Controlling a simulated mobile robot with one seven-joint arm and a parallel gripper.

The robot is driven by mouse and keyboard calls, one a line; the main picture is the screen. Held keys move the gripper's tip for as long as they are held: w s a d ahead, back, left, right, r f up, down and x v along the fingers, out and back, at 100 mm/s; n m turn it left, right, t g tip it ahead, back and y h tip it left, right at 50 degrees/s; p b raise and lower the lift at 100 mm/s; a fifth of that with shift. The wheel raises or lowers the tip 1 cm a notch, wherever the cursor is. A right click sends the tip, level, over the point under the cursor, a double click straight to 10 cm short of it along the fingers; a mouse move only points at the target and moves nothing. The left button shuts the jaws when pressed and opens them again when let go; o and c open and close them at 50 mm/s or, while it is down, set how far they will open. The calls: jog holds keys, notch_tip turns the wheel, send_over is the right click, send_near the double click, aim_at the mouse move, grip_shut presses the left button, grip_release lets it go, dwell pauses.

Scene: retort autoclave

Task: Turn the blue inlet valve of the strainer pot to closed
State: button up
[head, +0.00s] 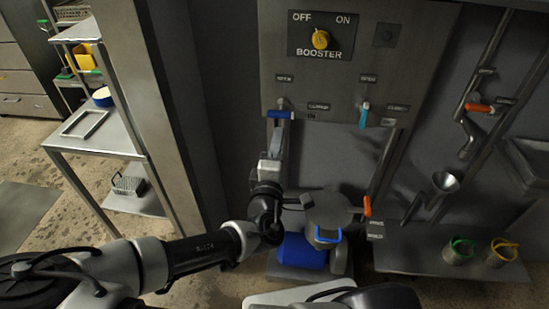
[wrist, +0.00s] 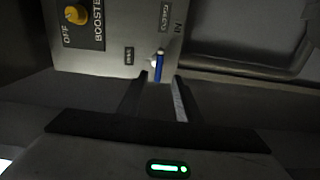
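The blue valve handle (head: 280,114) is on the lower left of the wall panel, lying roughly level. An upper label and a label to its right, which seems to read CLOSED (head: 318,106), stand near it, with IN close by. In the wrist view the blue handle (wrist: 159,68) shows just beyond my fingertips, in line with the gap between them. My gripper (head: 278,132) is open, just below the handle in the head view; its two fingers (wrist: 163,80) are apart with nothing clearly held. Whether a finger touches the handle I cannot tell.
A light blue handle (head: 364,115) hangs down to the right on the panel. The yellow BOOSTER knob (head: 320,39) is above. A grey machine with a blue body (head: 300,252) stands below, and an orange handle (head: 367,205) beside it. A metal post (head: 175,120) stands left.

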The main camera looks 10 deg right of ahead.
jog(key=p+v, duration=0.5)
jog(key=v, duration=0.1)
jog(key=shift+s+p, duration=0.3)
dwell(1.1)
